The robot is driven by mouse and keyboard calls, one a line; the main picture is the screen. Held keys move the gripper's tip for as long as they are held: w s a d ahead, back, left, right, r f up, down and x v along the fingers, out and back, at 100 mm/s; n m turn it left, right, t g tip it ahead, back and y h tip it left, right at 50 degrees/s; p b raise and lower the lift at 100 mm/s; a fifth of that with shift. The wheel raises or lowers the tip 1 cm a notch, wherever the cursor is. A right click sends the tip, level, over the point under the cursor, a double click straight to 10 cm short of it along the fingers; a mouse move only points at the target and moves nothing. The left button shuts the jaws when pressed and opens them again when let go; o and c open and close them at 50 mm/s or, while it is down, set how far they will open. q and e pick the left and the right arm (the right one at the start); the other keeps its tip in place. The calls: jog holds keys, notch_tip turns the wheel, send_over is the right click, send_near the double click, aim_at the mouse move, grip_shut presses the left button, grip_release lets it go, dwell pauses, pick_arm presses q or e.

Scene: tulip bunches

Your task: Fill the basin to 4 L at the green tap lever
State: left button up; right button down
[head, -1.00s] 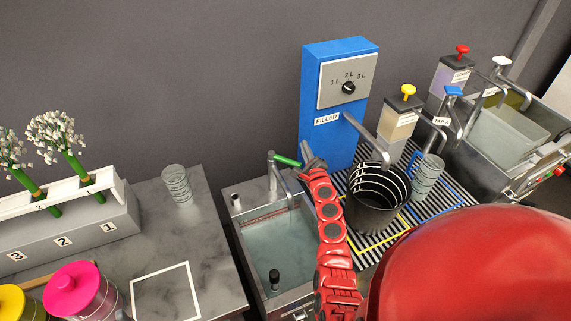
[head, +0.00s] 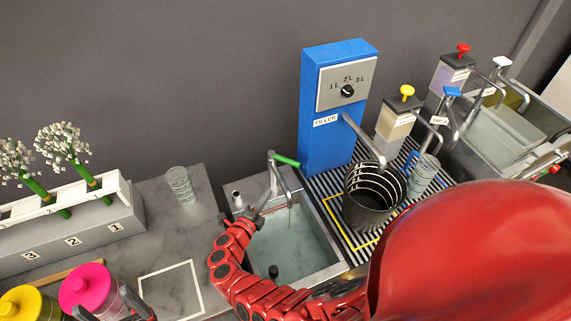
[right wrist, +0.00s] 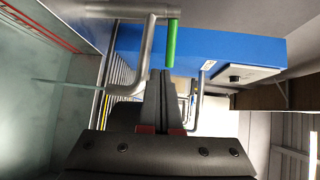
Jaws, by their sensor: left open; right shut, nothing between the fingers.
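The basin (head: 325,222) holds clear, pale water, and a small dark plug post (head: 273,271) stands in it. The grey tap (head: 272,177) rises at its back with the green lever (head: 286,160) pointing right. A thin pale stream comes from the spout in the right wrist view (right wrist: 68,84). Red lines (right wrist: 45,24) run along the basin wall there; I cannot read the level. My right gripper (head: 258,214) is shut and empty over the basin's left side, apart from the lever (right wrist: 172,43). My left gripper (head: 112,309) is open at the bottom left, beside the pink-lidded jar.
A blue filler (head: 320,145) with a dial stands right of the basin. Another glass (head: 180,186) stands on the left counter, near the flower rack (head: 80,226). My red arm covers the basin's front.

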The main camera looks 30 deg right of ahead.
send_near(287, 161)
jog(key=d+f, duration=0.1)
jog(key=w+d, duration=0.1)
jog(key=d, duration=0.1)
jog(key=w+d+f, duration=0.1)
jog(key=shift+w+d+f, duration=0.1)
jog(key=shift+d+f, duration=0.15)
jog(key=shift+f, duration=0.1)
jog(key=shift+w+d+r, duration=0.1)
jog(key=shift+w+d, duration=0.15)
jog(key=shift+d, duration=0.2)
jog(key=shift+d, duration=0.1)
